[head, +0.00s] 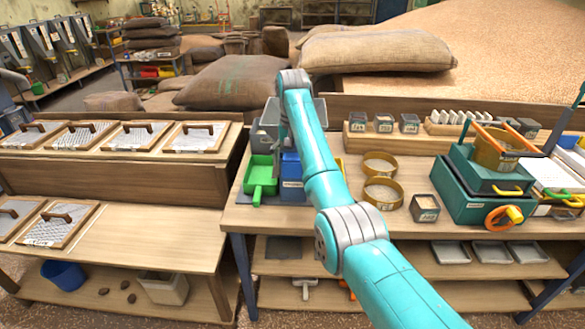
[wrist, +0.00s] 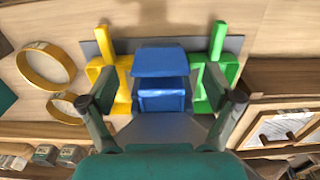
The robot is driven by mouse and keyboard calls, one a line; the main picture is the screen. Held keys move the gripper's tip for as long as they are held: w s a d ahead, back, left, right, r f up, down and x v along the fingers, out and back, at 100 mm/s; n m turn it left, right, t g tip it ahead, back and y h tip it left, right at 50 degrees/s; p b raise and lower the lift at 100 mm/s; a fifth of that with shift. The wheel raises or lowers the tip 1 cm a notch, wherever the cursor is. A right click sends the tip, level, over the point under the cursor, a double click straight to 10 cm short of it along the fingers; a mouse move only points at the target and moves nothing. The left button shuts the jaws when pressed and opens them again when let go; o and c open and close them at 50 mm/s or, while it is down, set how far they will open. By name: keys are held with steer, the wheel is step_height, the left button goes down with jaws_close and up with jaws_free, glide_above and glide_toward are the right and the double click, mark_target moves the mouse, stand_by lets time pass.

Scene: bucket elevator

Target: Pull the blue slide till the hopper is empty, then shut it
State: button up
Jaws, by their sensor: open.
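A grey hopper (head: 268,128) stands at the left end of the work table, partly hidden behind my arm. Below it is a blue box-like part (head: 291,178) with a pale label, also partly covered by my arm. In the wrist view a blue part (wrist: 160,62) with a second blue face below it lies centred between the fingers. I cannot tell which blue piece is the slide. My gripper (wrist: 156,93) is open with nothing visibly held; contact with the blue part cannot be told. The hopper's contents are not visible.
A green scoop (head: 260,178) lies left of the blue part, and a yellow scoop (wrist: 122,75) lies on its other side. Two round sieves (head: 382,193) and a teal machine (head: 482,185) stand to the right. Framed screens (head: 130,135) fill the left bench.

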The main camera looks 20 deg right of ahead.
mark_target(292, 170)
steer(key=shift+f, duration=1.95)
